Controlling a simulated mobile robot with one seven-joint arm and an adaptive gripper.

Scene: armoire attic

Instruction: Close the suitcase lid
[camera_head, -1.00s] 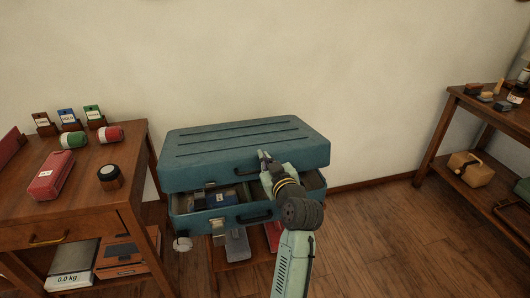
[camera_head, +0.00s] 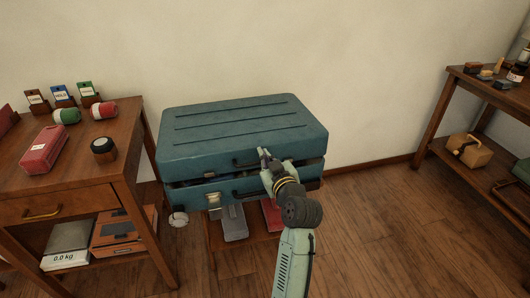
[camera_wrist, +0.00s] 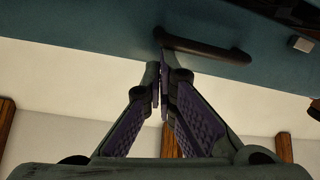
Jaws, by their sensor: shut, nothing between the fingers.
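The teal suitcase (camera_head: 240,140) stands on a low wooden stand in the head view. Its ribbed lid (camera_head: 235,122) is nearly down, with a narrow dark gap along the front, widest toward the middle and left. The base (camera_head: 185,197) shows below the gap.
A wooden desk (camera_head: 75,170) with tins, a red box and cards stands at the left. A wooden shelf table (camera_head: 450,100) is at the right with a tan bag (camera_head: 470,150). A round white tag (camera_head: 178,219) hangs by the suitcase's left corner. Floor at the right is clear.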

